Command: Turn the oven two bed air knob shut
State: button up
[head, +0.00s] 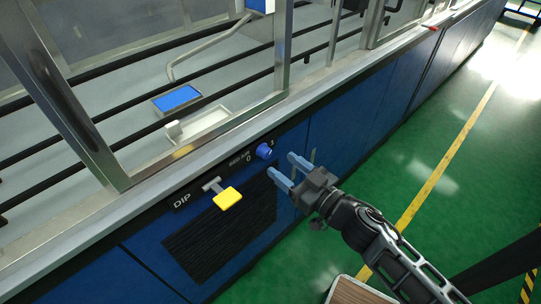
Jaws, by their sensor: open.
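A blue round knob (264,151) sits on the dark front panel of the machine, beside a label that appears to read "BED AIR". The mark 0 is at its lower left and another small mark at its upper right; its pointer direction is too small to tell. My gripper (284,168) is open and empty, its two light-blue fingers pointing at the panel. It is just to the lower right of the knob and looks apart from it.
A yellow-ended lever (228,198) labelled DIP juts out left of the knob. A dark vent grille (222,240) lies below. The metal ledge (170,165) and posts stand above the panel. Green floor (430,150) is open on the right.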

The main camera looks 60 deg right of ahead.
aim_at(268, 154)
jog(key=p+x, duration=0.1)
jog(key=x, duration=0.4)
jog(key=shift+w, duration=0.35)
jog(key=c, duration=1)
jog(key=shift+o, duration=0.2)
